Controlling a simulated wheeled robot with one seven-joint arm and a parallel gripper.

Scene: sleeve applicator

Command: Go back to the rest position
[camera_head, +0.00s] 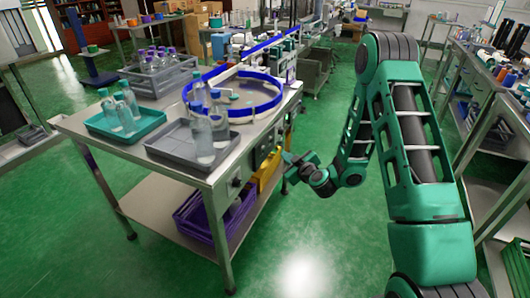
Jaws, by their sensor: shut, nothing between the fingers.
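My gripper (290,172) is at the end of my folded green arm, in the middle of the head view. It hangs over the green floor just right of the steel table (210,180), apart from it. The fingers are small and dark in this view. I see nothing held in the gripper.
On the table are a teal tray (97,130) with bottles, a grey tray (165,148) with clear bottles, a grey crate (135,80) of purple-capped bottles, and a blue-rimmed round turntable (273,108). A purple crate (190,222) sits below. Floor (305,235) in front is clear.

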